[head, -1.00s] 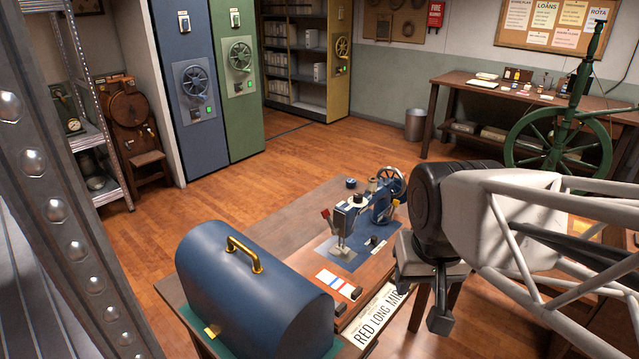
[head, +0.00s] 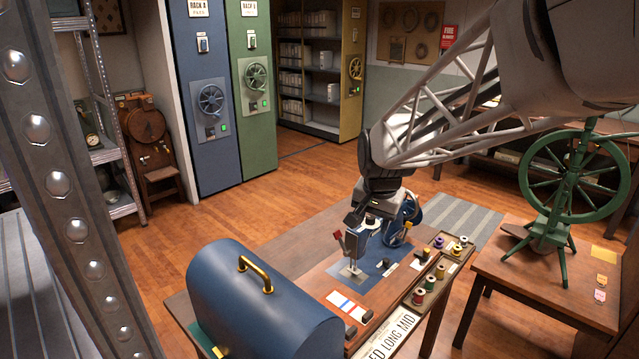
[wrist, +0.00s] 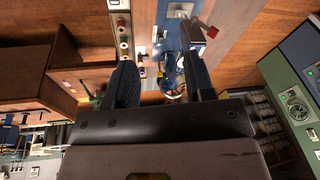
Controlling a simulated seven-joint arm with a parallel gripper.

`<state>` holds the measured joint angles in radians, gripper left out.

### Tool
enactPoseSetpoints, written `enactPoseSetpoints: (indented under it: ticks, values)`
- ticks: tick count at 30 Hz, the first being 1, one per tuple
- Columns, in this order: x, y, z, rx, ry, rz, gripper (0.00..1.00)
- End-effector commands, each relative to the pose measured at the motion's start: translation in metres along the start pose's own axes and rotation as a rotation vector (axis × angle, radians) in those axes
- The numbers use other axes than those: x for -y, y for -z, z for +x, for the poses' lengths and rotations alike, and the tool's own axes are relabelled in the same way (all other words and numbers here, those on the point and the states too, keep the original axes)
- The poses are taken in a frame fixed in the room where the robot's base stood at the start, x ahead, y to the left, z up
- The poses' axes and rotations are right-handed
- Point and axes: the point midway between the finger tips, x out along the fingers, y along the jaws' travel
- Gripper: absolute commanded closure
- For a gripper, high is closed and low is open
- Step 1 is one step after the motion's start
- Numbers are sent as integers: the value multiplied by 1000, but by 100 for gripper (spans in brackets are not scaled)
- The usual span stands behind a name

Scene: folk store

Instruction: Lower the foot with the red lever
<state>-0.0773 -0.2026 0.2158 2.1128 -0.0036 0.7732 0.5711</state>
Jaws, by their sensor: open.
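The blue sewing machine (head: 411,212) stands on the wooden table in the head view. Its red lever (head: 338,234) sticks out at the left of the machine's head. The metal foot area (head: 351,270) is below that head; the foot's exact height cannot be told. My gripper (head: 364,212) is above and behind the machine's head and covers part of the machine. In the wrist view my gripper (wrist: 160,75) is open, its two dark fingers apart and nothing held between them. The red lever (wrist: 209,27) shows there beyond the right finger, apart from it.
A blue domed case (head: 262,300) with a brass handle stands at the front left. A tray of thread spools (head: 430,283) lies right of the machine. A green spinning wheel (head: 575,180) stands on another table (head: 545,290) at the right. Floor behind is clear.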

Motion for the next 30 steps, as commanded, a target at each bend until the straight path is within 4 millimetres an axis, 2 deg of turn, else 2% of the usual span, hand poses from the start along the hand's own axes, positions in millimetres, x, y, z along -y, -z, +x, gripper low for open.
enactPoseSetpoints:
  ticks: [6,18,24,30]
  values:
    - [37,38,36,4,3,92,51]
    - [100,93,108,6,14,256,51]
    - [116,104,130,7,16,301,51]
    - [120,107,134,6,17,311,51]
